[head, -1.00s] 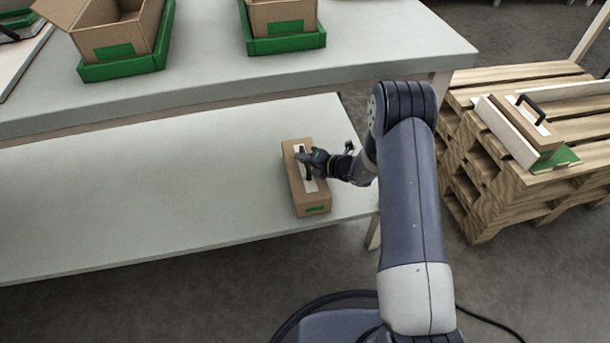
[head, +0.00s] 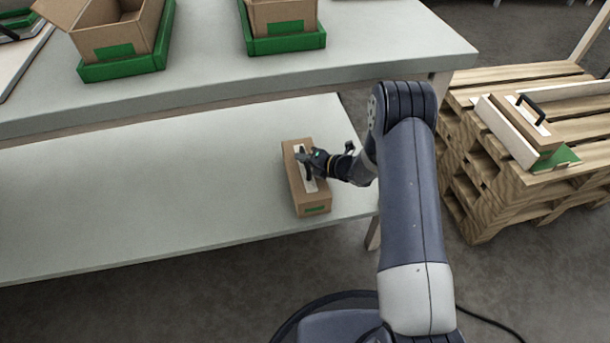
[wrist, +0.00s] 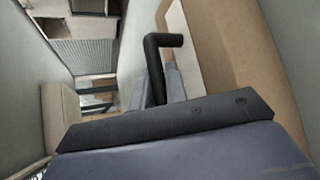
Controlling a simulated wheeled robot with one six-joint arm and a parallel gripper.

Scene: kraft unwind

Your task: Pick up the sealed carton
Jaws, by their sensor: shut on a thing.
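The sealed carton (head: 313,199) is a long tan box with a white strip on top and a green label on its near end. It rests on the lower pale table near its right end. My gripper (head: 305,160) reaches in from the right and is shut on the black handle on the carton's top. Its fingers hide part of the handle in the head view. In the wrist view, the black handle (wrist: 156,65) stands beside the white strip, with the tan carton top (wrist: 222,45) at the right.
The lower table (head: 150,195) is clear to the left. A higher table (head: 375,45) behind holds open cartons in green trays (head: 122,68). Wooden pallets (head: 480,185) at the right carry another handled piece (head: 530,125). Open floor lies in front.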

